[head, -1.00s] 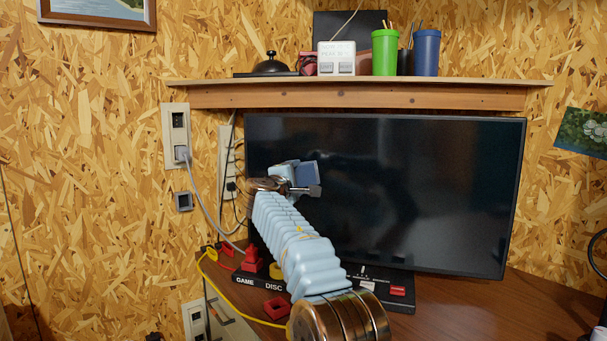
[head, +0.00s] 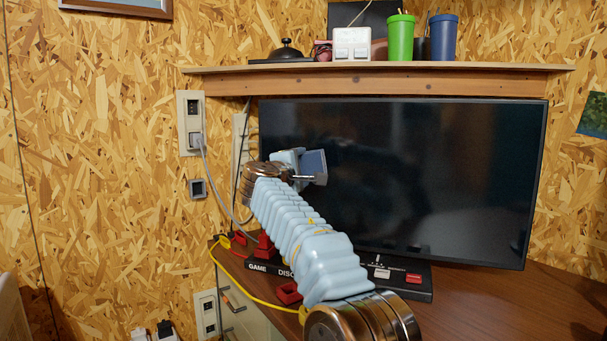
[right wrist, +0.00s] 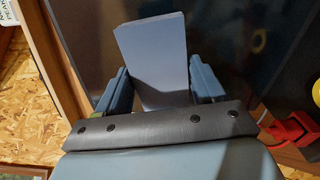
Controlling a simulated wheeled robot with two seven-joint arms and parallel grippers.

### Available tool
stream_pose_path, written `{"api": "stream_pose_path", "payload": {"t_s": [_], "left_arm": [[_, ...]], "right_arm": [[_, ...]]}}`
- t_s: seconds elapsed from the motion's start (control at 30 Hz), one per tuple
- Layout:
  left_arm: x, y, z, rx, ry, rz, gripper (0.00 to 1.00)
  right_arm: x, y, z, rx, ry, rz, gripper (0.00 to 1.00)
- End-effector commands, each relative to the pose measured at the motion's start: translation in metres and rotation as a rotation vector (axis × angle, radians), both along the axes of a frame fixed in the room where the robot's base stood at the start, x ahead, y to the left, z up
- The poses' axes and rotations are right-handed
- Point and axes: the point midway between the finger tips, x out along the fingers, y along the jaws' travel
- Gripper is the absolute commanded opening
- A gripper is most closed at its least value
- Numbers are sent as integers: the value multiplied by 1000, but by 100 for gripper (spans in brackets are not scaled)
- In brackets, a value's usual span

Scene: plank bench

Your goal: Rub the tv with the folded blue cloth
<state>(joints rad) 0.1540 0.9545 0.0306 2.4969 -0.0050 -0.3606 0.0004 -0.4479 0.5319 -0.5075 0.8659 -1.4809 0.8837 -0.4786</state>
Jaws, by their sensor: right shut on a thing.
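The tv (head: 430,180) is a wide black screen standing on the wooden desk below a shelf. My right gripper (head: 312,178) is in front of the left part of the screen. It is shut on the folded blue cloth (head: 314,163), a flat blue-grey rectangle. In the right wrist view the cloth (right wrist: 154,60) stands up between the two fingers (right wrist: 165,85), with the dark tv screen (right wrist: 238,40) beyond it. I cannot tell whether the cloth touches the screen. My left gripper is not in view.
A game console (head: 412,278) with red parts lies on the desk (head: 490,300) under the tv. A shelf (head: 390,82) above holds a green cup (head: 400,38), a blue cup (head: 442,38) and a white box (head: 352,44). Cables hang left of the tv. The desk's right side is clear.

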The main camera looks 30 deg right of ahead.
Motion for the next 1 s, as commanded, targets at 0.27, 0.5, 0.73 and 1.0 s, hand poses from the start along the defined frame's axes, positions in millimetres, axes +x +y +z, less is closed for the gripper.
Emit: {"api": "stream_pose_path", "payload": {"t_s": [0.27, 0.5, 0.73, 1.0], "left_arm": [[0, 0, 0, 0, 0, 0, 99], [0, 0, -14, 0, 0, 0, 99], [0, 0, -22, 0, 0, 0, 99], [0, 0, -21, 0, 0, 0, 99]], "right_arm": [[-1, 1, 1, 0, 0, -1, 32], [-10, 12, -2, 1, -3, 2, 32], [-20, 23, 0, 0, -1, -1, 32], [-20, 23, 1, 0, -1, -1, 32]]}}
